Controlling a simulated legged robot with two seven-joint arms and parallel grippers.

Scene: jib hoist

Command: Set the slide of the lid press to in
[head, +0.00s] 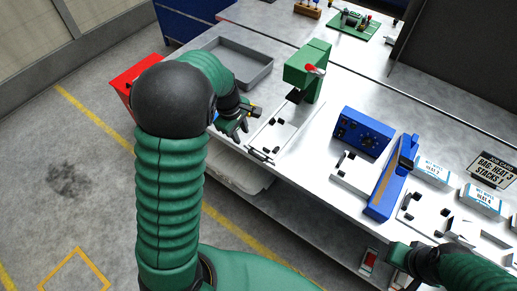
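The lid press is the green machine (307,70) with a red-tipped lever on the bench. Its pale slide plate (272,132) lies in front of it and extends toward the bench's near edge, with small dark fittings on it. My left gripper (242,130) is beside the plate's left side, near its outer end. Whether it touches the slide cannot be told. Its fingers are small and dark, and their gap is unclear. My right arm (455,265) shows at the lower right. Its fingers cannot be made out.
A grey tray (238,64) and a red bin (130,82) are at the left. A blue control box (362,132) and a blue sealer (391,180) stand right of the press. Labelled cartons (481,199) lie farther right. Floor at left is open.

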